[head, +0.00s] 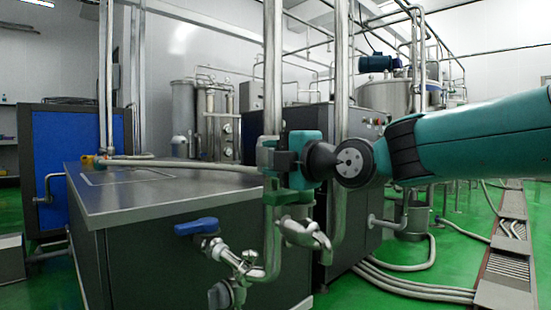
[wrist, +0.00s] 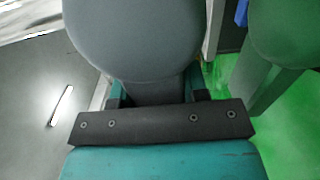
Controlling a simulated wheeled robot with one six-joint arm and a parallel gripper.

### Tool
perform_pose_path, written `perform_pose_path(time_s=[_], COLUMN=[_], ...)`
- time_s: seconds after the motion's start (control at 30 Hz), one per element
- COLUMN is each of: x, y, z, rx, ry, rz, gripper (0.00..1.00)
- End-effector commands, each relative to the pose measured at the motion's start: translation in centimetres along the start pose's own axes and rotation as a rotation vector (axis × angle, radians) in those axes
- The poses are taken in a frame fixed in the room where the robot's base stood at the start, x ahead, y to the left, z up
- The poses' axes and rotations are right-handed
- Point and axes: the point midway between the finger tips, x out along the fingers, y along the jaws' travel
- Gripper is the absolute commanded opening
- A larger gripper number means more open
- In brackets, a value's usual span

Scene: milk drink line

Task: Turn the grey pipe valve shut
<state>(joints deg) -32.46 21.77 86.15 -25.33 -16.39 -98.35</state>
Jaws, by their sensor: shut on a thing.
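The grey valve handle (wrist: 135,40) fills the upper middle of the wrist view, a broad rounded paddle narrowing to a stem. My gripper (wrist: 157,90) has its two teal fingers on either side of that stem, shut on it. In the head view my gripper (head: 285,160) is at the vertical steel pipe (head: 272,90) near the right end of the steel cabinet. There its fingers and wrist hide most of the grey handle, so its angle to the pipe is hard to tell.
A green valve handle (wrist: 290,35) is close on the right in the wrist view. In the head view, a blue valve handle (head: 197,226) and a grey knob (head: 220,295) sit lower left, before the steel-topped cabinet (head: 150,195). A second upright pipe (head: 341,60) stands just right.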

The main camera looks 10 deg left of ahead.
Motion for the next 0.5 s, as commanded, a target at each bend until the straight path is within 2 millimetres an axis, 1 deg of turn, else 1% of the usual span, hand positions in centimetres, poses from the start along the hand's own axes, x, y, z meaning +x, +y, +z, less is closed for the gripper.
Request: perform_pose_path(time_s=[0.03, 0.07, 0.1, 0.13, 0.17, 0.4, 0.5], x=[0.03, 0.02, 0.02, 0.02, 0.01, -0.05, -0.47], y=[-0.20, -0.21, -0.20, -0.19, -0.18, -0.11, -0.02], z=[0.10, 0.10, 0.10, 0.10, 0.09, 0.10, 0.14], rx=[-0.007, -0.007, -0.006, -0.006, -0.005, -0.003, -0.003], ry=[-0.003, -0.003, -0.003, -0.003, -0.003, -0.002, -0.003], rz=[-0.004, -0.004, -0.004, -0.004, -0.004, -0.002, -0.002], gripper=[0.00, 0.48, 0.57, 0.64, 0.66, 0.66, 0.66])
